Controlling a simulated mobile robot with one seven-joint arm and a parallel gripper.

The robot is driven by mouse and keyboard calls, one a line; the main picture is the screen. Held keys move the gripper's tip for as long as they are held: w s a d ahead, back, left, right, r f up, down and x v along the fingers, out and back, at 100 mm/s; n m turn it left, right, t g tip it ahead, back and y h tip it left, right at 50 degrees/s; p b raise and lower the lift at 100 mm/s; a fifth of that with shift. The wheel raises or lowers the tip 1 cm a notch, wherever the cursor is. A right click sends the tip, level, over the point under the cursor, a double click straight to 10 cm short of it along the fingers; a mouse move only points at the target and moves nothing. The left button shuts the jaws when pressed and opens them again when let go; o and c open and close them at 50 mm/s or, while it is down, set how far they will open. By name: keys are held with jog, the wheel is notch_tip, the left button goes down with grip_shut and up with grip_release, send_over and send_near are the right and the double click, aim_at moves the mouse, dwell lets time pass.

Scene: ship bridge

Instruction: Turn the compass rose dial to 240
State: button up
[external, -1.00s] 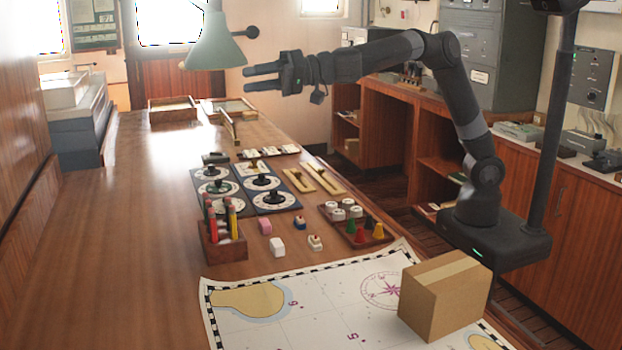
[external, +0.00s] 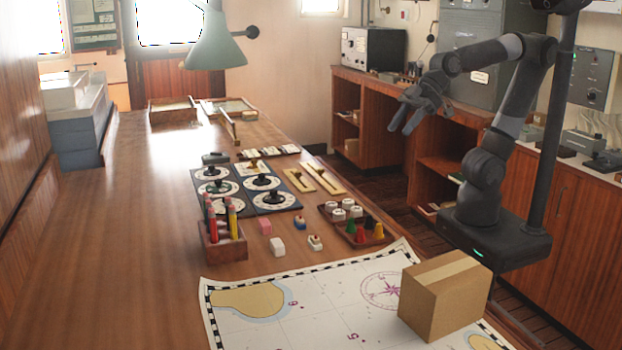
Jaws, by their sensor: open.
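A group of dials (external: 261,182) sits on dark square plates on the wooden table, left of centre. Several have white faces and black knobs; one at the back right of the group has a brass-coloured piece (external: 253,165). One dial (external: 216,187) on the left has a greenish ring. I cannot tell which one is the compass rose dial, and the markings are too small to read. My gripper (external: 401,128) is open and empty, fingers tilted downward. It is in the air beyond the table's right edge, well apart from the dials.
A pencil holder (external: 222,246) stands in front of the dials. Two brass sliders (external: 315,179) and a tray of coloured cones (external: 356,224) lie to their right. A cardboard box (external: 445,296) sits on the chart (external: 330,300). A green lamp (external: 215,45) hangs above. The left tabletop is clear.

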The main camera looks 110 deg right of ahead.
jog(key=s+d+f+m+g+h, duration=0.1)
jog(key=s+d+f+g, duration=0.1)
jog(key=s+d+f, duration=0.3)
jog(key=s+d+f+m+g+h, duration=0.1)
jog(key=s+d+f+g, duration=0.15)
jog(key=s, duration=0.55)
jog(key=w+d+m+y, duration=0.1)
jog(key=w+m+y, duration=0.4)
jog(key=w+m, duration=1.5)
jog(key=w+d+f+m+t+y, duration=0.1)
jog(key=w+d+f+m+t, duration=0.1)
jog(key=w+d, duration=0.4)
jog(key=w+d+f+m+t+y, duration=0.1)
jog(key=w+d+f, duration=0.3)
jog(key=w, duration=0.8)
jog(key=w+d+f+m+t+y, duration=0.1)
jog(key=w+d+f+m+t, duration=0.1)
jog(key=w+d, duration=0.7)
jog(key=shift+w+f+m+t+y, duration=0.1)
jog(key=shift+f+m+t+y, duration=0.3)
jog(key=shift+f+m, duration=0.55)
jog(key=x, duration=1)
jog(key=shift+w+a+f, duration=0.15)
jog(key=shift+w+a, duration=0.05)
jog(key=shift+w, duration=0.1)
